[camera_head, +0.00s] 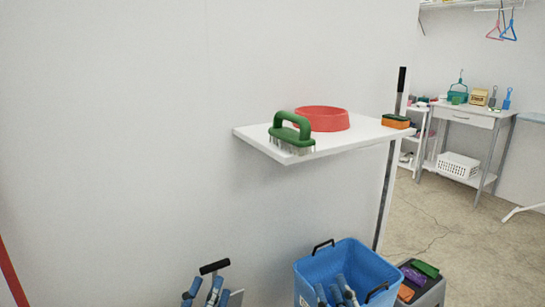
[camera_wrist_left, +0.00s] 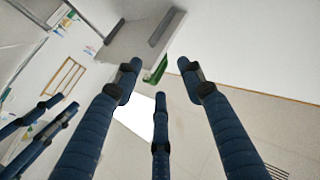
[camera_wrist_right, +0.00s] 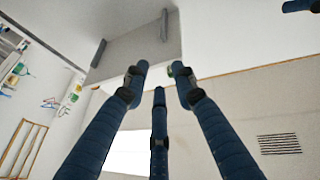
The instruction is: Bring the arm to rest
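My left gripper (camera_head: 203,289) is low in the head view, left of the blue basket. In the left wrist view (camera_wrist_left: 158,72) its blue fingers are spread, with nothing between them. My right gripper (camera_head: 337,291) shows at the bottom of the head view, overlapping the blue basket; I cannot tell whether it is inside or in front of it. In the right wrist view (camera_wrist_right: 157,72) its fingers are apart and empty. Both wrist cameras look upward to the underside of the wall shelf (camera_wrist_left: 130,38), also seen in the right wrist view (camera_wrist_right: 135,50).
The white shelf (camera_head: 348,137) bears a green brush (camera_head: 290,131), a red bowl (camera_head: 322,119) and an orange-green sponge (camera_head: 395,121). The blue basket (camera_head: 362,262) stands below, beside a grey box (camera_head: 431,292) with sponges. A white table (camera_head: 467,118) stands behind right. Floor there is open.

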